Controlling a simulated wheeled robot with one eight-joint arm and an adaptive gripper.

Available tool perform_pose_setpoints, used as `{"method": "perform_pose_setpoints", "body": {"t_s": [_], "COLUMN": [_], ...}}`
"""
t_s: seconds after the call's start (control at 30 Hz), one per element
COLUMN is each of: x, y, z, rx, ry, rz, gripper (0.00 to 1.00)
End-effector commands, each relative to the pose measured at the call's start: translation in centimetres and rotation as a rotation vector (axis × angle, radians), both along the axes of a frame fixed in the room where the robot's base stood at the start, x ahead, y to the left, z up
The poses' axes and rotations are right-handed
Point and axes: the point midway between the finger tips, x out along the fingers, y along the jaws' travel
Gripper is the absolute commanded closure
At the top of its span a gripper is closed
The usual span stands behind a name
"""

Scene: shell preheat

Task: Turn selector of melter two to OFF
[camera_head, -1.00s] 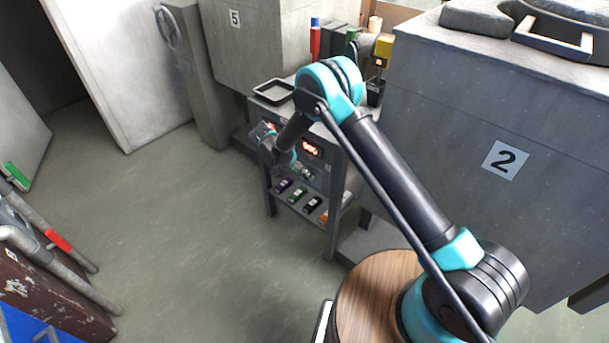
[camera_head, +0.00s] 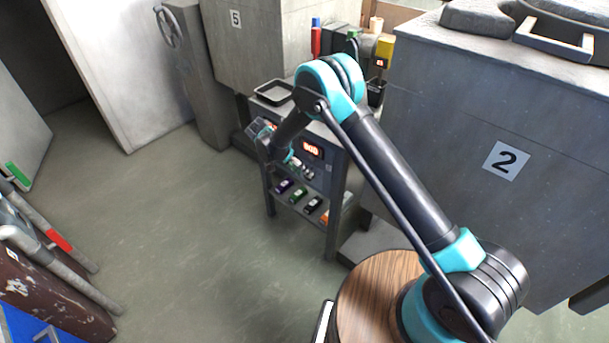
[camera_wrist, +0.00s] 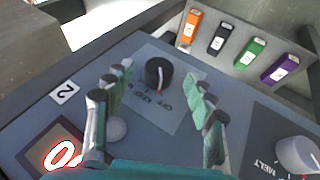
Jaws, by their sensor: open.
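In the wrist view, a black round selector knob (camera_wrist: 158,74) stands on the grey panel (camera_wrist: 60,120) beside a label "2" (camera_wrist: 64,92). Printed words around the knob, upside down here, include OFF and KEEP. A small red mark shows at the knob's near side; its exact setting is hard to read. My gripper (camera_wrist: 160,82) is open, with one finger on each side of the knob and a visible gap on both sides. In the head view my gripper (camera_head: 262,132) is small, at the front of the panel, and the knob is hidden.
A white knob (camera_wrist: 298,155) marked MELT lies at the lower right. A pale round part (camera_wrist: 115,129) sits behind my left finger. A lit red display (camera_wrist: 64,156) is at lower left. Coloured packs (camera_wrist: 238,45) line a shelf beyond. Open floor (camera_head: 180,230) lies left.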

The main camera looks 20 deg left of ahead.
Motion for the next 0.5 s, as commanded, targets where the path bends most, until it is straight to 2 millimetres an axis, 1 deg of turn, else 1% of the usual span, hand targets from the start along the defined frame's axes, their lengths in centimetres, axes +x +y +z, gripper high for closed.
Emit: {"method": "perform_pose_setpoints", "body": {"t_s": [0.1, 0.3, 0.5], "x": [-0.5, -1.3, -1.8], "y": [1.4, 3.6, 5.0], "z": [2.1, 5.2, 7.2], "rx": [0.000, 0.001, 0.001], "ry": [0.000, 0.000, 0.001], "rz": [0.002, 0.001, 0.002], "gripper": [0.45, 0.45, 0.45]}}
